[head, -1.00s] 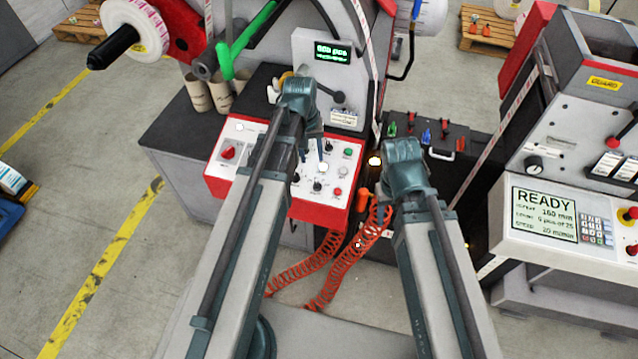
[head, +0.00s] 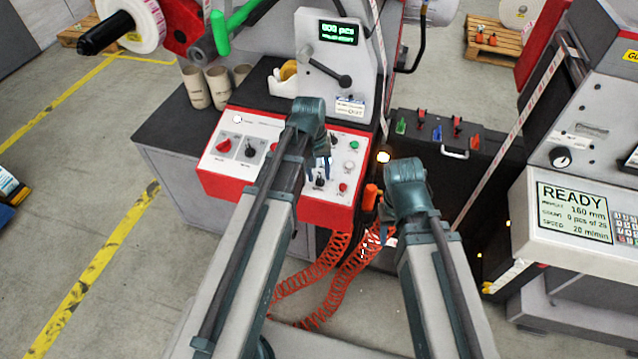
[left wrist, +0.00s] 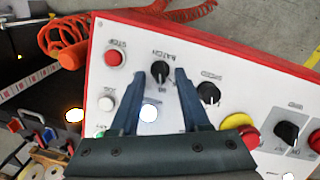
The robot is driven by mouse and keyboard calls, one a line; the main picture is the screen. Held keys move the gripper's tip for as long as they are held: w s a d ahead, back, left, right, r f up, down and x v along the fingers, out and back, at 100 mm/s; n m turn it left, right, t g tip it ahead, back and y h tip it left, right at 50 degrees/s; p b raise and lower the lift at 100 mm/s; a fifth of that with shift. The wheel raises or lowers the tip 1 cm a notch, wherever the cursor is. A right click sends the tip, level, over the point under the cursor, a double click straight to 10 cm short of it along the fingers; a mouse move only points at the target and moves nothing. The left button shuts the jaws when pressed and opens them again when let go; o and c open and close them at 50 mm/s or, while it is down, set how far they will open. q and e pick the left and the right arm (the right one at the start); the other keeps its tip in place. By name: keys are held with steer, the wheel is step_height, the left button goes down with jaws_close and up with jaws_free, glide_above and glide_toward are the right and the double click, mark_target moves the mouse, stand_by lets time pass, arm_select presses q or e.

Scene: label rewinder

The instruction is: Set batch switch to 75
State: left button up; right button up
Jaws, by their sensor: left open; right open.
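The batch switch is a black knob (left wrist: 160,70) on the white control panel with a red edge (left wrist: 135,25); its label shows upside down in the left wrist view. In the head view the knob (head: 319,182) sits left of the red stop button (head: 343,187). My left gripper (left wrist: 161,78) is open, its two fingers apart with the knob between their tips; I cannot tell whether they touch it. The scale around the knob is partly hidden and too small to read. My right gripper (head: 384,236) is open and empty, low to the right of the panel.
The speed knob (left wrist: 208,93) and a round red button (left wrist: 250,137) lie close to my left gripper. An orange coiled hose (head: 330,275) hangs below the panel. A black case with coloured clips (head: 430,160) stands to the right. A machine with a READY screen (head: 574,212) is further right.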

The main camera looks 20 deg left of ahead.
arm_select(q)
steer(key=shift+f, duration=0.7)
arm_select(e)
steer(key=shift+f, duration=0.65)
arm_select(q)
steer(key=shift+r, duration=0.1)
jaws_close()
